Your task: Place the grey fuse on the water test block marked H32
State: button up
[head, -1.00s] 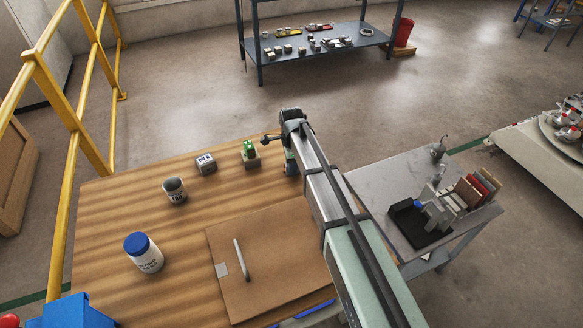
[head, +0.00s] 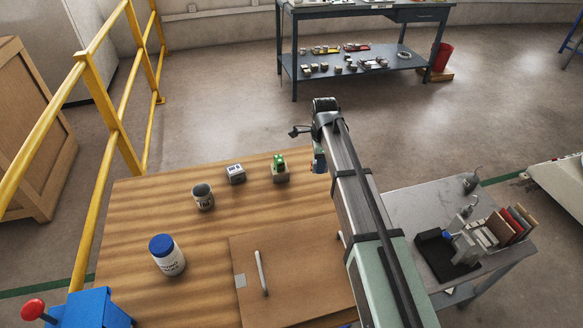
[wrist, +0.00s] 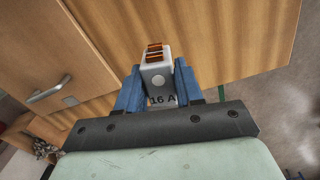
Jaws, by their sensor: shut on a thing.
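My gripper (wrist: 158,88) is shut on the grey fuse (wrist: 156,66). In the wrist view the fuse is a light grey block with orange-and-black bands, between two blue fingers, with "16 A" printed near them. In the head view my gripper (head: 318,160) hangs beyond the right back corner of the wooden table (head: 200,268); the fuse cannot be made out there. A grey block with a white marked label (head: 236,173) stands at the table's back. A grey block with a green piece on top (head: 280,173) stands right of it, nearest my gripper. The H32 mark cannot be read.
A marked grey cup (head: 203,197) and a white jar with a blue lid (head: 167,256) stand at the table's left. A brown board with a handle (head: 290,275) lies in front. A grey side table (head: 400,205) holds a black stand. A yellow railing (head: 112,120) runs left.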

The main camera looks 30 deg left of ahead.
jog(key=s+a+r+n, duration=0.1)
jog(key=s+a+n, duration=0.1)
jog(key=s+a, duration=0.55)
notch_tip(320, 180, up, 4)
send_over(234, 169)
notch_tip(234, 169, down, 10)
jog(key=shift+d+f, duration=0.1)
jog(key=shift+f, duration=0.05)
jog(key=o, duration=1.1)
